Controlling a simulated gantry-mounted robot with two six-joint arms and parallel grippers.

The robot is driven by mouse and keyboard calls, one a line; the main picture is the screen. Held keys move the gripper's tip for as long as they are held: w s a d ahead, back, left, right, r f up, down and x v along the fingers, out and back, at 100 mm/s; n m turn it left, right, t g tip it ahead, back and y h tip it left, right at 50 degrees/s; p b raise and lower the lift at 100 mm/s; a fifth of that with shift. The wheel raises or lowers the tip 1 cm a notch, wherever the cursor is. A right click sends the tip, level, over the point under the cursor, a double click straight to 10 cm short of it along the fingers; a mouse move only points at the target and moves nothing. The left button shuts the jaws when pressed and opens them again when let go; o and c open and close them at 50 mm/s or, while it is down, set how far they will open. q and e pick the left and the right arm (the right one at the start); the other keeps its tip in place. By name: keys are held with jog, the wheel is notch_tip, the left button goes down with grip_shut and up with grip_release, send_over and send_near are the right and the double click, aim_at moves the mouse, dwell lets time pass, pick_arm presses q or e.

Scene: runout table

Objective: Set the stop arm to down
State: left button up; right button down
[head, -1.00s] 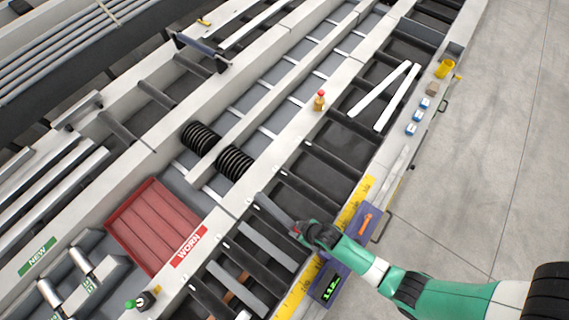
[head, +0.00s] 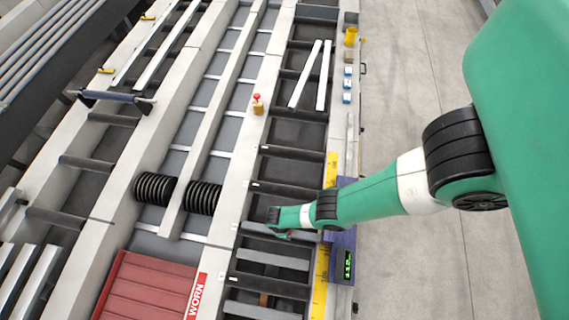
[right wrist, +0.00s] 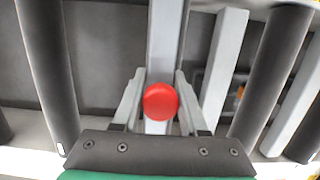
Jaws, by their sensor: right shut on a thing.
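The stop arm (right wrist: 163,45) is a pale grey bar with a round red knob (right wrist: 160,101) at its near end. In the right wrist view it runs away from the knob toward the top edge, between dark rollers. My right gripper (right wrist: 158,88) is shut on the stop arm, one finger on each side of the bar by the knob. I cannot tell the bar's exact tilt. My left gripper is out of view.
More flat grey bars (head: 271,260) lie between the rollers. A yellow scale (head: 320,281) and a blue box with a green display (head: 348,265) line the right edge. A red tray (head: 147,287) marked WORN is at lower left. A red-topped bottle (head: 257,104) stands on the rail.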

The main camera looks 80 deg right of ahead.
jog(key=shift+f, duration=0.2)
jog(key=c, duration=0.5)
grip_release()
jog(key=shift+r, duration=0.15)
